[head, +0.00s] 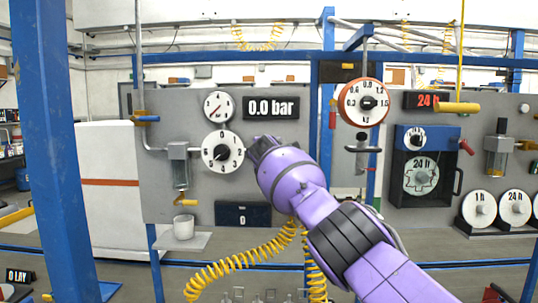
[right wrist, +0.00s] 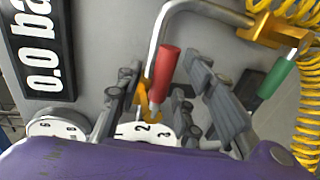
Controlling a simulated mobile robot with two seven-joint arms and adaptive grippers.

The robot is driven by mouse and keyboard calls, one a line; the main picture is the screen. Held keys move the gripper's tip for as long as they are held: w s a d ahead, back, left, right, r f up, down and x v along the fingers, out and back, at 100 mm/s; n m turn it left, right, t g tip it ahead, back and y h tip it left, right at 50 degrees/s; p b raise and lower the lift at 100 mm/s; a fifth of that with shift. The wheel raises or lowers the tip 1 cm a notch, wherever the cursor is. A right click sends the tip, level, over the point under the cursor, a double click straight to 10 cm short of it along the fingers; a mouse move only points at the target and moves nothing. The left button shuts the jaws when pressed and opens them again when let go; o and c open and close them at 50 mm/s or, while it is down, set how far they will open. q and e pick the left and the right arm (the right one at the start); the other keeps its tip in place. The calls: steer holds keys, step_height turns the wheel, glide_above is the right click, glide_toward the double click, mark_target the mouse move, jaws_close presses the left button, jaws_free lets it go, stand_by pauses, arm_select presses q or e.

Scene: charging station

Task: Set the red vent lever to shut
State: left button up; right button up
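In the right wrist view a red lever handle (right wrist: 166,68) on a yellow fitting (right wrist: 146,92) stands out near a bent grey pipe. I take it for the vent lever. My right gripper (right wrist: 163,78) is open, with one finger on each side of the red handle and gaps showing between. In the head view my purple right arm reaches up from the lower right, and its gripper (head: 260,147) is at the panel right of the lower dial (head: 222,152). It hides the lever there. My left gripper is not in view.
A 0.0 bar display (head: 271,107) is above the gripper. A green handle (right wrist: 278,78) and coiled yellow hose (right wrist: 305,125) are at the right of the wrist view. A blue post (head: 326,80) stands right of the gripper. A white cup (head: 183,227) stands on a shelf.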

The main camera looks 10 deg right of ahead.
steer(key=v, duration=1.1)
steer(key=shift+s, duration=0.3)
steer(key=shift+r, duration=0.1)
